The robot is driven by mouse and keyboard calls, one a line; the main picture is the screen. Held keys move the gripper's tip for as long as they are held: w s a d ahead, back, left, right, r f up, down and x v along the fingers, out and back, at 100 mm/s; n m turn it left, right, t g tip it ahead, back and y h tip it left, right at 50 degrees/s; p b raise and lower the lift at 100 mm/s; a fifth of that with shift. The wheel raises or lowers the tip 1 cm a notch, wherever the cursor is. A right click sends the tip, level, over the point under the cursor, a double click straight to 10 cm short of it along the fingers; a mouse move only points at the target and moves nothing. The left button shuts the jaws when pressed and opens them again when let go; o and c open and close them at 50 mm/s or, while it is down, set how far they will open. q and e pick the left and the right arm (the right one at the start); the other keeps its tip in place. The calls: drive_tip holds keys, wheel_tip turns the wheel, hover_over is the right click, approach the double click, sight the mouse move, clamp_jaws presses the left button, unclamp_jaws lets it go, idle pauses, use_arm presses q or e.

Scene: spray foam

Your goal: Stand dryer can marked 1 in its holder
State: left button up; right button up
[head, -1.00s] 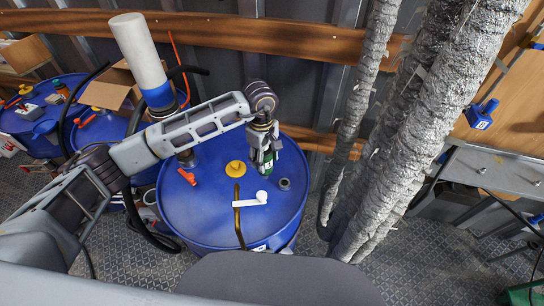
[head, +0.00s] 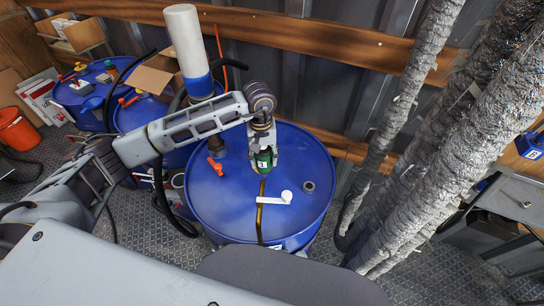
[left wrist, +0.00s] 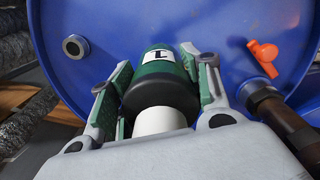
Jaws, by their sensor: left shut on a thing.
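The dryer can marked 1 (head: 264,161) is green with a dark end and a white label. My left gripper (head: 263,154) is shut on it and holds it above the blue drum's lid. In the left wrist view the can (left wrist: 158,72) sits between the two fingers, its "1" label readable upside down, with a pale round part towards the palm. A small blue holder (head: 529,146) with a white tag is at the far right edge, well away from the can; its tag is too small to read surely. My right gripper is not in view.
The blue drum (head: 225,205) carries a white-handled tool (head: 277,198) and an orange tap (head: 215,167). Silver-wrapped pipes (head: 450,150) stand between the drum and the grey bench (head: 510,200) at right. A white-and-blue cylinder (head: 188,45) rises behind my left arm.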

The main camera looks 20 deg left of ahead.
use_arm(q)
drive_tip(key=shift+s+a+f+m, duration=0.1)
drive_tip(key=shift+s+a+m, duration=0.1)
drive_tip(key=shift+a+m, duration=0.6)
drive_tip(key=shift+s+a+r+m, duration=0.1)
drive_tip(key=shift+s+a+m, duration=0.1)
drive_tip(key=shift+a+m, duration=0.6)
drive_tip(key=shift+s+a+f+m, duration=0.15)
drive_tip(key=shift+a+m, duration=0.35)
drive_tip(key=shift+a, duration=0.6)
